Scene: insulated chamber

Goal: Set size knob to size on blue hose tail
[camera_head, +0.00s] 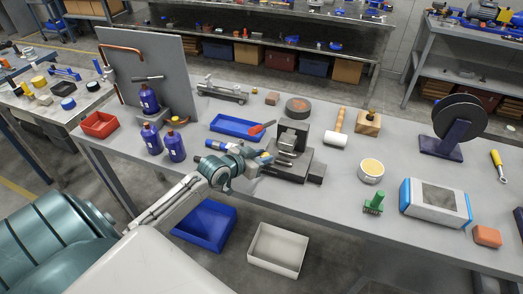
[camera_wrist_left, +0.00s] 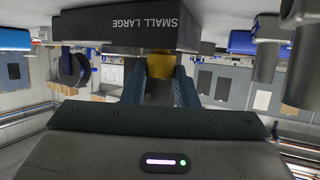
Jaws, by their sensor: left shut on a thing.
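A dark grey bench machine (camera_head: 294,135) stands near the middle of the workbench. In the left wrist view its dark block (camera_wrist_left: 130,25) is lettered "SMALL LARGE" and appears upside down. A yellow-brass size knob (camera_wrist_left: 161,66) sits under that block, between the fingers of my left gripper (camera_wrist_left: 160,88). The gripper is shut on the knob. In the head view my left gripper (camera_head: 266,159) reaches the machine's left side, and the knob is hardly visible there. A short blue cylinder (camera_head: 216,145), possibly the blue hose tail, lies just behind my left wrist. Its size marking cannot be read. My right gripper is not shown.
A blue tray (camera_head: 236,127) with a red-handled tool lies behind my wrist. Blue bottles (camera_head: 175,143) stand to the left. A white-headed mallet (camera_head: 335,137) and a round tin (camera_head: 371,171) are right of the machine. Blue (camera_head: 232,225) and white (camera_head: 279,245) bins are below the front edge.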

